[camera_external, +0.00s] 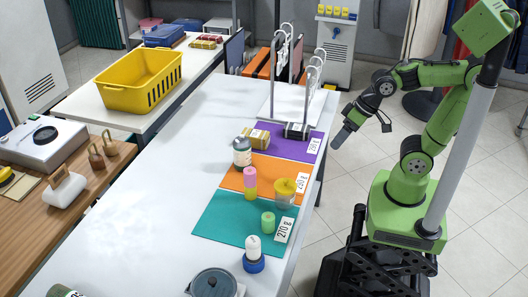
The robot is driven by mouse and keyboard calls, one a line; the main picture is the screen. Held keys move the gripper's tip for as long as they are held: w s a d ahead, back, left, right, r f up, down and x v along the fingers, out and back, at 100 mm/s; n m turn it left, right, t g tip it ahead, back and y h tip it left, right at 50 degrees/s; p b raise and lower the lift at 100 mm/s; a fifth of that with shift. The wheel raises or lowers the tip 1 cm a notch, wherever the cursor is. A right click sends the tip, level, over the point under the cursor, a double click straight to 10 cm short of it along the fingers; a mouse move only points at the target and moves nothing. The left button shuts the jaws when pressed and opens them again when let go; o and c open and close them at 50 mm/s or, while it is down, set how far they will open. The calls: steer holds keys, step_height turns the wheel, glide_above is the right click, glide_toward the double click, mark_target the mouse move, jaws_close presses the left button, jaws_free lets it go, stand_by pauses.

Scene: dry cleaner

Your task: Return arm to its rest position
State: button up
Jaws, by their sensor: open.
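My green arm stands at the right of the white table (150,205), on its dark wheeled base. My gripper (362,126) is out past the table's right edge, level with the purple mat (284,146). It is open, with nothing seen between its fingers, and touches nothing. The arm is bent at the elbow, with the forearm reaching left.
Purple, orange (232,180) and teal (222,218) mats with number cards carry jars, blocks and candle-like cylinders. A metal rack (306,92) stands near my gripper. A grey kettle-like pot (213,284) is in front. A yellow basket (140,80) sits further back.

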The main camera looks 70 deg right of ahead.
steer(key=s+d+n+h, duration=0.1)
steer(key=s+d+n, duration=0.1)
steer(key=s+d, duration=0.3)
steer(key=s, duration=0.3)
steer(key=shift+d+r+n+h, duration=0.3)
steer(key=shift+d+r+h, duration=0.05)
steer(key=shift+d+h, duration=0.05)
steer(key=shift+w, duration=0.1)
